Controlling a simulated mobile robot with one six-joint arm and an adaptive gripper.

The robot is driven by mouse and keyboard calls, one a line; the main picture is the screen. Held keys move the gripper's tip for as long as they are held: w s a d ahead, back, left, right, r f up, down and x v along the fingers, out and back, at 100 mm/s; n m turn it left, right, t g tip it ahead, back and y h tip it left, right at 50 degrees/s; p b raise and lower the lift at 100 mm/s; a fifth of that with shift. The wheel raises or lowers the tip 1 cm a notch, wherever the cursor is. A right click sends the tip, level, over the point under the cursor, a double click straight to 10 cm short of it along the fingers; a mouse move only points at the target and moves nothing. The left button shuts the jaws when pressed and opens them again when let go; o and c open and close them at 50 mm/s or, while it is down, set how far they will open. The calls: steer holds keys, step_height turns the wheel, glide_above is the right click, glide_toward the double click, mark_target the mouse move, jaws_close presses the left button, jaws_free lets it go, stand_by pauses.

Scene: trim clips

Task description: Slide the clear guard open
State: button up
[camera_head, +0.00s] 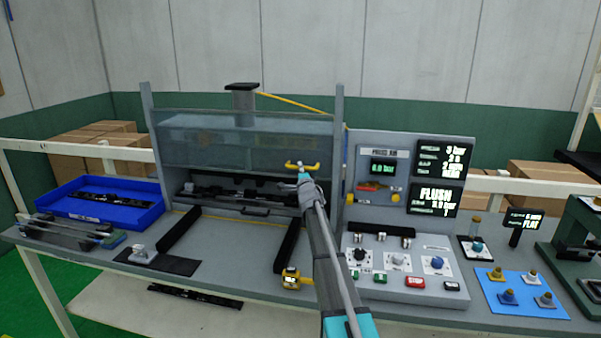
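The clear guard (220,152) is a bluish see-through panel across the front of the press, between two grey uprights. Below its lower edge a gap shows, with a dark trim part (225,190) lying inside. A yellow handle (290,164) shows at the guard's right part. My gripper (302,172) is at this handle, reached up from the lower right. It covers part of the handle, and the view is too small to tell whether the fingers are closed on it.
A blue tray (75,207) with a dark part stands at left. Two black rails (180,230) run forward from the press. The control panel (425,268) with buttons is close on the right, beside a blue mat (522,306) with knobs.

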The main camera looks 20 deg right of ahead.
steer(key=shift+f+b, duration=6.85)
steer(key=shift+f, duration=0.3)
steer(key=d+b+v, duration=0.2)
steer(key=b+v, duration=0.1)
steer(key=v, duration=1.8)
steer(key=shift+s, duration=0.55)
steer(key=shift+r, duration=0.1)
